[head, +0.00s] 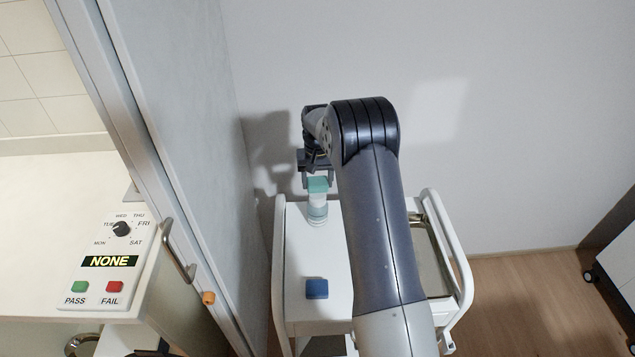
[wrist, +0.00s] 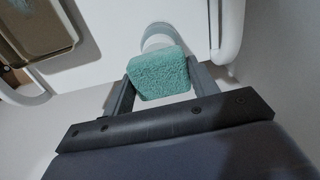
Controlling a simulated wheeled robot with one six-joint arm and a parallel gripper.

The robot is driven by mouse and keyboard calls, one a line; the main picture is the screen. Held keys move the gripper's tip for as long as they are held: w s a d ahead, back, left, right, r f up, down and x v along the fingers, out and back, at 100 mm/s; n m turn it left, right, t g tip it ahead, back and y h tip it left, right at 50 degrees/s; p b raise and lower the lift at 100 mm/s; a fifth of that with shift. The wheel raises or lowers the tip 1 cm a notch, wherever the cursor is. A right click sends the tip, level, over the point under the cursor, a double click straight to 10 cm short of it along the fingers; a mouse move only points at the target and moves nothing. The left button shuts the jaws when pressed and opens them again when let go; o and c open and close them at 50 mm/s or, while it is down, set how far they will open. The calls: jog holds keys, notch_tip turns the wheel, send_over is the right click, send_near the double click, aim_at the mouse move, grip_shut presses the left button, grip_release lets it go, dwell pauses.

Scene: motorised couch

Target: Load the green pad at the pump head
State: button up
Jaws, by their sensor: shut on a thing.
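The green pad (head: 318,185) is a small teal block with a rough, sponge-like face. My gripper (head: 316,183) is shut on it, and in the wrist view one finger shows on each side of the pad (wrist: 159,75). The pad is at the top of a white and pale grey round post (head: 317,208) on the white cart; I take this post as the pump head. In the wrist view the post (wrist: 156,38) shows just behind the pad. Whether the pad touches the post or hovers just above it, I cannot tell.
A blue block (head: 317,288) lies on the white cart (head: 290,255). A metal tray (head: 432,262) is at the cart's right, partly behind my arm. White rails edge the cart.

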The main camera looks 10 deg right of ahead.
aim_at(317, 181)
jog(key=shift+r+p, duration=1.15)
jog(key=shift+r, duration=1.15)
